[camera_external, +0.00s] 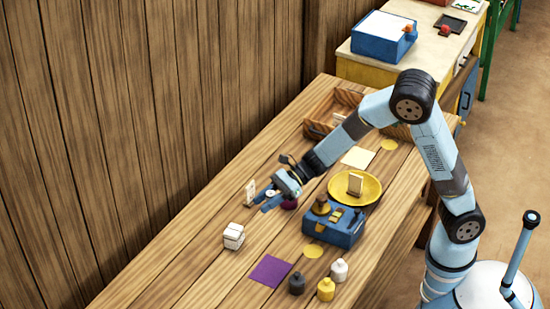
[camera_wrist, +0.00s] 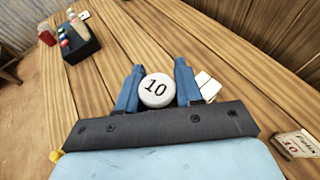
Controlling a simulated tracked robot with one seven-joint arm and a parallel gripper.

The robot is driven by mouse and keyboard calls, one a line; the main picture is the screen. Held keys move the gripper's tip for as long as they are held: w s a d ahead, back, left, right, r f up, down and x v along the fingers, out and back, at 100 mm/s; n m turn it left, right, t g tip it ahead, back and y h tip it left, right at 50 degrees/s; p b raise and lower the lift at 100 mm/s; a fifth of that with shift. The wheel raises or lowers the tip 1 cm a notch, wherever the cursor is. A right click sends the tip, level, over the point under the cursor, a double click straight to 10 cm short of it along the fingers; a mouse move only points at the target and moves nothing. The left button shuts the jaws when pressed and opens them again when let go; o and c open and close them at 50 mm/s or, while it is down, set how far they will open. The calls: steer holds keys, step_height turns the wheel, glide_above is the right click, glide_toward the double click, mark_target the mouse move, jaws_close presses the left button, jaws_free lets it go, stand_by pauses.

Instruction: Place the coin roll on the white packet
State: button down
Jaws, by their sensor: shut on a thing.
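My gripper (camera_external: 272,201) is over the wooden table, its fingers pointing left in the outside view. In the wrist view, my gripper (camera_wrist: 157,88) is shut on the coin roll (camera_wrist: 156,91), whose round white end with a black "10" shows between the blue fingers. In the outside view the roll (camera_external: 270,192) is mostly hidden by the fingers. The white packet (camera_external: 233,236) stands on the table below and left of my gripper, apart from the roll. In the wrist view, white pieces (camera_wrist: 207,84), probably the packet, show partly behind the right finger.
A small upright card or box (camera_external: 250,193) stands close left of my gripper. A purple square (camera_external: 270,271) and several small weights (camera_external: 326,289) lie nearer.

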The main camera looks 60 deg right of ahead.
steer(key=w+a+f, duration=0.2)
steer(key=w+f, duration=0.1)
steer(key=w, duration=0.4)
glide_above(227, 234)
steer(key=s, duration=0.1)
steer(key=f, duration=0.5)
steer(key=shift+d, duration=0.3)
steer(key=shift+w+a+f, duration=0.15)
steer(key=shift+w+f, duration=0.35)
steer(key=shift+f, duration=0.1)
steer(key=shift+w+f, duration=0.1)
steer(key=shift+f, duration=1.45)
steer(key=c, duration=0.7)
jaws_free()
steer(key=shift+c, duration=0.2)
